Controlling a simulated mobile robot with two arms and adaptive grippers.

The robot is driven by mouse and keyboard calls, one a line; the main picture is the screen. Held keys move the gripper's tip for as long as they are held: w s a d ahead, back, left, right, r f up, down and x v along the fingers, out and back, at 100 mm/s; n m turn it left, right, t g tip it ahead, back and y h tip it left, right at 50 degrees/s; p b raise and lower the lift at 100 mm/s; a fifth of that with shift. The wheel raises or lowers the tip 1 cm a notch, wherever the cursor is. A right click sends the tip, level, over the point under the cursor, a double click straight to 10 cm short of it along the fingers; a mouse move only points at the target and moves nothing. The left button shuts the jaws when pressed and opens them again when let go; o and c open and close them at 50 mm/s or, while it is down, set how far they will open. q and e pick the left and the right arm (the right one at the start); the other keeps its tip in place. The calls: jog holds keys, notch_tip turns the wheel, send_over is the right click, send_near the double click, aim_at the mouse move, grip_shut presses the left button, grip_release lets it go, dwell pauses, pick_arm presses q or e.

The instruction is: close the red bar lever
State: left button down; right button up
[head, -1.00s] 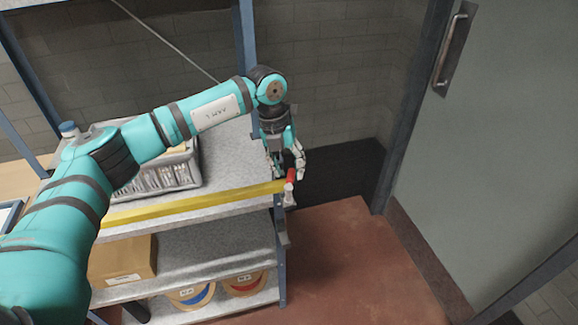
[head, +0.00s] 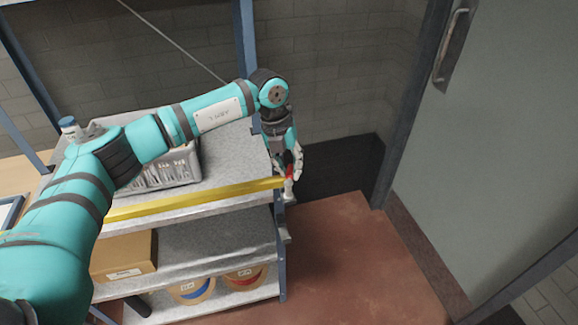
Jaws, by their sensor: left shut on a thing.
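The red bar lever (head: 289,173) is a small red handle at the right end of the yellow bar (head: 200,200), at the shelf's front right corner. A pale fitting (head: 289,190) shows just below the red part. My left gripper (head: 288,169) points down over the lever, with its fingers shut on the red part from both sides. The fingers hide part of the lever, so its exact angle is hard to tell. My right gripper is not in view.
The yellow bar runs along the front of the shelf unit's top board (head: 225,160). A grey crate (head: 165,170) stands there beneath my arm. A cardboard box (head: 125,257) and spools (head: 192,290) sit lower. Open red floor (head: 350,260) and a grey door (head: 500,140) are at right.

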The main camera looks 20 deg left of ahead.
pick_arm(q)
jog(key=n+b, duration=0.1)
jog(key=a+n, duration=0.1)
jog(key=shift+s+f+n+t+b, duration=0.15)
jog(key=shift+n+t+b, duration=0.15)
jog(key=shift+n+b, duration=0.1)
jog(key=shift+s+a+n+b, duration=0.2)
jog(key=shift+n+b, duration=0.2)
jog(key=shift+n, duration=0.3)
jog(key=shift+a+r+n, duration=0.1)
jog(key=shift+r+n, duration=0.1)
jog(key=shift+n, duration=0.1)
jog(key=c, duration=1.2)
grip_release()
